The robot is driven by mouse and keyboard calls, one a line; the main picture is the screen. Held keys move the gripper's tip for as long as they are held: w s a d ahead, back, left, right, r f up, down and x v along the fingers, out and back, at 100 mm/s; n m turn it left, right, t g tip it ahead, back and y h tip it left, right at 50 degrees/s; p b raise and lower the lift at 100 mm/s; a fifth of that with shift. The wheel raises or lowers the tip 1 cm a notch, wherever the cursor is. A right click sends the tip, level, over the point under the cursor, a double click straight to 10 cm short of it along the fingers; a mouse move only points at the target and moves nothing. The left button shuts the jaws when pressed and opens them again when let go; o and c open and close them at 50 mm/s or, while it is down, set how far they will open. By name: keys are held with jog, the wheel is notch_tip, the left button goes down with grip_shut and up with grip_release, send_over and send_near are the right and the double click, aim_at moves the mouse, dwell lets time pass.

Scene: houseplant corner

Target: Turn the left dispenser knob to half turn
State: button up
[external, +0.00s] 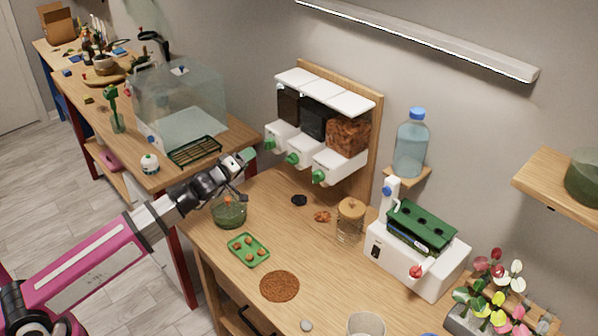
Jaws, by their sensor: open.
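A wall-mounted dispenser (340,166) with three bins stands at the back of the wooden counter, each bin with a green knob on its white front. The left knob (269,144) is on the leftmost bin, which holds dark material. The middle knob (292,160) and right knob (318,176) are beside it. My gripper (246,158) is at the end of the pink and grey arm, just left of the left knob and seemingly apart from it. Its fingers are small and hard to make out. The knob's exact turn angle cannot be read.
Below my gripper are a green bowl (229,213) and a green tray (248,250). A wire-caged jar (350,220) and a white machine (418,257) stand to the right.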

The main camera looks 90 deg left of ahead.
aim_at(266, 147)
jog(key=x, duration=0.9)
jog(key=shift+w+a, duration=0.1)
jog(key=shift+w, duration=0.1)
jog(key=c, duration=0.9)
